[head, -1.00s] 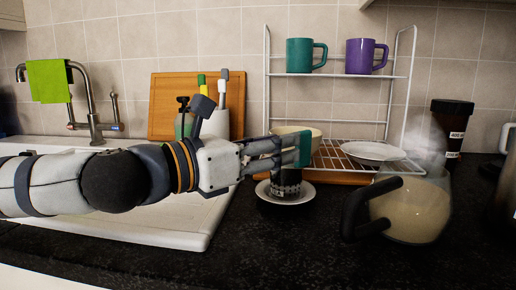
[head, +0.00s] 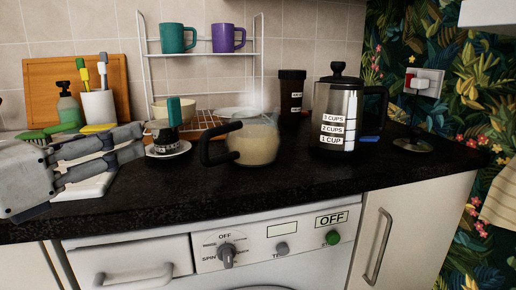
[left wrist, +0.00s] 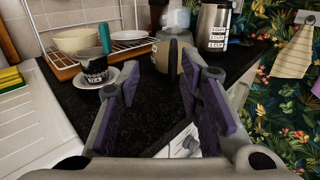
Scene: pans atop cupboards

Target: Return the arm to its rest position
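My left gripper (head: 138,141) is at the left of the head view, above the counter and left of the saucer. Its fingers are spread with nothing between them; in the left wrist view (left wrist: 163,84) the purple pads stand wide apart. A dark patterned cup (head: 166,139) stands on a white saucer (head: 183,150), with a teal upright piece (head: 174,110) rising from it. The cup also shows in the left wrist view (left wrist: 94,72), left of the fingers and apart from them. My right gripper is in neither view.
A steaming glass jug (head: 255,146) and a cafetiere (head: 336,110) stand right of the saucer. A wire rack (head: 200,52) holds two mugs behind. A soap bottle (head: 68,108) is behind the gripper. The black counter's front strip (head: 290,183) is clear.

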